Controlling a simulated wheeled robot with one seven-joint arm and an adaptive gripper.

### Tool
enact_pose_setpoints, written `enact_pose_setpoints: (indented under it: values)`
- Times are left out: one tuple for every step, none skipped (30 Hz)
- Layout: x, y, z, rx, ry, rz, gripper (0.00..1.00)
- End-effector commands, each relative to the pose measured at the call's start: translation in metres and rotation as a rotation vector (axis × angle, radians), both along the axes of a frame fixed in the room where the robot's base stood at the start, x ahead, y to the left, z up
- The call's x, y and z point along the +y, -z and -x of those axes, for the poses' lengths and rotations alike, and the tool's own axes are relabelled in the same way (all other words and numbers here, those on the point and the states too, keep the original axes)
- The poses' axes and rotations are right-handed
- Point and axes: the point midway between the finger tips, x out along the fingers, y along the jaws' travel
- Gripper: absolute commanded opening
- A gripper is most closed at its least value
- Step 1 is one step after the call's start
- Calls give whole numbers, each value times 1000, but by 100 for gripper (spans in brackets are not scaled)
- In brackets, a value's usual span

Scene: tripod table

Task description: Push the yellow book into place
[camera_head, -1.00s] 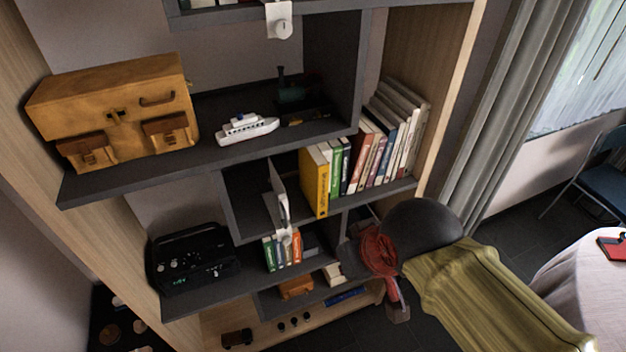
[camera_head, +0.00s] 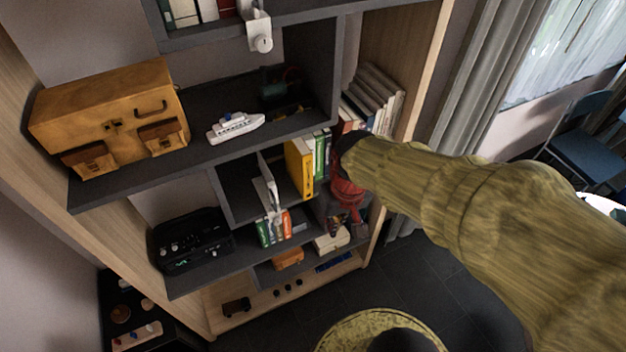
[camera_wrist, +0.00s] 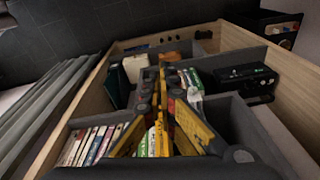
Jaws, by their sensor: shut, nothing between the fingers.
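The yellow book (camera_head: 299,168) stands upright on the middle shelf (camera_head: 244,215), at the left end of a row of books. Its spine stands somewhat farther forward than the green books (camera_head: 320,156) beside it. My gripper (camera_head: 345,222) is in front of the shelves, to the right of the yellow book and apart from it. It hides part of the book row in the head view. In the wrist view my gripper (camera_wrist: 158,82) shows shut and empty, and its fingers cover much of the book area. The green book there (camera_wrist: 151,142) shows between the finger links.
A bookend-like white panel (camera_head: 269,185) stands left of the yellow book. Above are a toy ship (camera_head: 235,127) and an orange case (camera_head: 108,104). A black radio (camera_head: 190,245) and small books (camera_head: 274,228) sit below. A wooden side wall (camera_head: 425,75) bounds the right.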

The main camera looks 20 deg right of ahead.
Motion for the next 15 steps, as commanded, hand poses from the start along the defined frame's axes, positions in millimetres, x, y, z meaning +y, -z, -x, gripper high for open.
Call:
enact_pose_setpoints:
  values:
    - [-6, 0, -10, 33, 6, -10, 0]
    - [-9, 6, -17, 42, 5, -16, 0]
    - [-12, 14, -27, 50, 1, -22, 0]
    - [-15, 20, -34, 50, -4, -25, 0]
    - [-18, 27, -41, 50, -9, -26, 0]
    - [-21, 36, -51, 43, -19, -28, 0]
    - [-24, 42, -59, 34, -28, -26, 0]
    - [-26, 50, -68, 22, -41, -24, 0]
    - [-28, 57, -81, -8, -61, -16, 0]
    - [-30, 59, -91, -35, -77, -8, 0]
    - [-32, 56, -101, -64, -92, 4, 0]
    - [-34, 51, -111, -96, -109, 15, 0]
    - [-35, 49, -115, -112, -119, 22, 0]
    - [-36, 49, -118, -123, -131, 28, 0]
    - [-36, 49, -120, -130, -141, 35, 0]
